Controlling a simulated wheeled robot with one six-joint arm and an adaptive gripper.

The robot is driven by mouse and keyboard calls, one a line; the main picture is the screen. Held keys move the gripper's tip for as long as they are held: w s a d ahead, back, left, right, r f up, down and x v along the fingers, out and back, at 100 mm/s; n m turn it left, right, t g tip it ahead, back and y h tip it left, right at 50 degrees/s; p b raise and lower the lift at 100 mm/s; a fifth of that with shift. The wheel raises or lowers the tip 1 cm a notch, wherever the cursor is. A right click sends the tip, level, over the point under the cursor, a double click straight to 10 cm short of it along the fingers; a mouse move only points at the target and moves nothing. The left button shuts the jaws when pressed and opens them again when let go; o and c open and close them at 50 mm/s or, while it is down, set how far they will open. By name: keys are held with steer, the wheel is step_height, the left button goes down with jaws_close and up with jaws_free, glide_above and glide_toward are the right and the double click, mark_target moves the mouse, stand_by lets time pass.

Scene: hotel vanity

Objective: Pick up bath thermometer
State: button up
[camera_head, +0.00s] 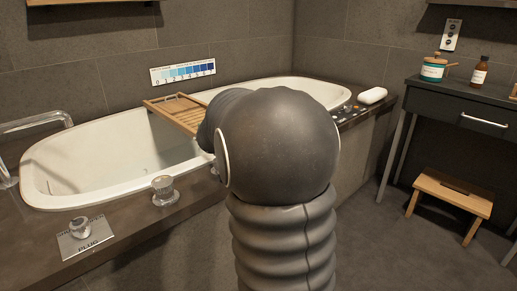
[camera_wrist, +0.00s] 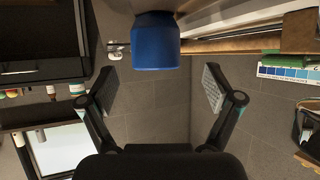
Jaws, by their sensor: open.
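I cannot pick out a bath thermometer for certain in either view. In the wrist view my gripper (camera_wrist: 158,90) is open, with its two dark fingers spread wide and nothing between them. A blue rounded object (camera_wrist: 156,42) shows beyond the fingers at the top centre, apart from them; I cannot tell what it is. In the head view my arm covers the middle of the scene and hides my gripper and part of the bathtub (camera_head: 100,172). A wooden bath tray (camera_head: 178,112) lies across the tub, partly hidden by my arm.
A blue scale chart (camera_head: 183,71) is on the wall. A knob (camera_head: 164,189) and a plug plate (camera_head: 86,237) are on the tub's front ledge. A white soap-like block (camera_head: 373,96) is at its far end. A dark vanity (camera_head: 460,98) and wooden stool (camera_head: 453,192) stand right.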

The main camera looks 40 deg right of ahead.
steer(key=shift+p+x, duration=0.35)
steer(key=shift+x, duration=2.35)
steer(key=shift+s+d+r, duration=0.1)
steer(key=shift+s+d, duration=0.05)
steer(key=shift+s, duration=0.1)
steer(key=c, duration=1.3)
